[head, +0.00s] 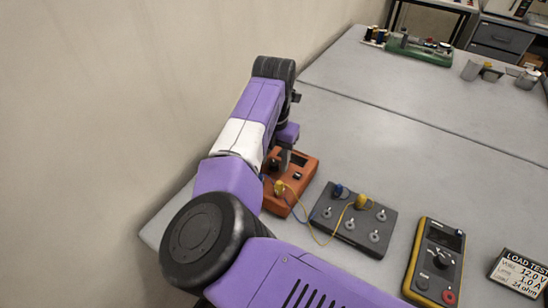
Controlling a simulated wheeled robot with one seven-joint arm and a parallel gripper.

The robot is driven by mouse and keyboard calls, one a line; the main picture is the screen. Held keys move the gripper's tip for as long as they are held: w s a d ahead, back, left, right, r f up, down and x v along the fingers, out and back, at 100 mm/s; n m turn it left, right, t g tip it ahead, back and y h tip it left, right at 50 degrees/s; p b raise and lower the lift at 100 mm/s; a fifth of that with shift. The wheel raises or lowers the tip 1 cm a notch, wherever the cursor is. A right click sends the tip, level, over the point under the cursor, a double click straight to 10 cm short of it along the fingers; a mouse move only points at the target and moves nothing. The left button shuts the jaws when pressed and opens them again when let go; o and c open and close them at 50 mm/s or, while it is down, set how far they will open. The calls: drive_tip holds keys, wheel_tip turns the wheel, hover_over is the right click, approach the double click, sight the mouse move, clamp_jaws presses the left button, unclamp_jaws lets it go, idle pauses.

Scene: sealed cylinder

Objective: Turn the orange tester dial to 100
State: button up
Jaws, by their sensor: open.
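The orange tester (308,171) lies on the grey table, left of the dark terminal box. It has a small dark display and a dark button or switch on its face. A yellow plug (279,187) stands on its near part. My gripper (283,160) points down over the tester's left part and is open. Its fingers and my arm cover that part of the face. I cannot make out the dial, its pointer or its scale, nor whether the fingers touch it.
The dark terminal box (352,232) has several metal posts and is joined to the tester by yellow and blue wires. A yellow multimeter (424,247) and a "LOAD TEST" card (520,272) lie to the right. A wall (120,90) rises at left. The table's middle is clear.

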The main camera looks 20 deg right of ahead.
clamp_jaws()
drive_tip(key=m+b, duration=0.3)
drive_tip(key=shift+f+m, duration=0.1)
drive_tip(key=shift+m, duration=0.3)
drive_tip(key=m+b, duration=0.4)
drive_tip(key=shift+m, duration=0.3)
drive_tip(key=m+b, duration=0.1)
drive_tip(key=m, duration=0.2)
drive_tip(key=shift+m+b, duration=0.3)
drive_tip(key=shift+b, duration=0.1)
drive_tip(key=shift+m+b, duration=0.65)
drive_tip(key=shift+m, duration=1.25)
drive_tip(key=shift+d+r, duration=0.1)
drive_tip(key=shift+r, duration=0.1)
